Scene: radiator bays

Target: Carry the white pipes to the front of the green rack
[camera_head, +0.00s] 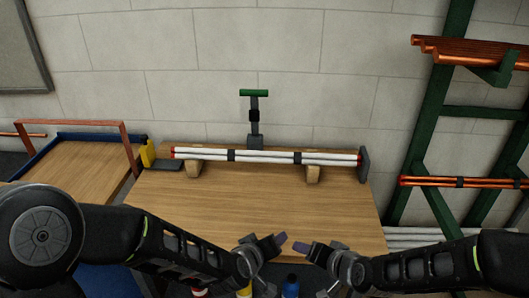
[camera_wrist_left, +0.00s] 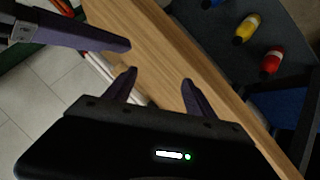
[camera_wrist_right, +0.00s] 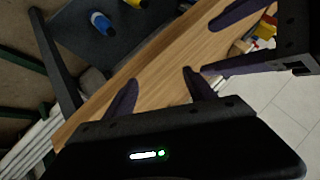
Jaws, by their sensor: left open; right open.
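A bundle of white pipes (camera_head: 265,156) with red ends and black bands lies across two wooden blocks at the back of the wooden bench (camera_head: 255,207). The green rack (camera_head: 425,125) stands at the right and carries copper pipes. More white pipes (camera_head: 415,238) lie low at the rack's base, partly hidden by my right arm. My left gripper (camera_head: 284,241) and right gripper (camera_head: 298,246) are close together over the bench's front edge, short of the bundle. Both are open and empty. The left wrist view shows the left fingers (camera_wrist_left: 160,85) apart, and the right wrist view shows the right fingers (camera_wrist_right: 160,85) apart.
A green-topped clamp stand (camera_head: 254,118) rises behind the bundle. A grey end plate (camera_head: 364,164) stands at its right end. A blue-edged tray cart (camera_head: 85,160) is at the left. Blue (camera_wrist_left: 211,3), yellow (camera_wrist_left: 247,28) and red (camera_wrist_left: 271,62) bottles stand below the front edge. The bench middle is clear.

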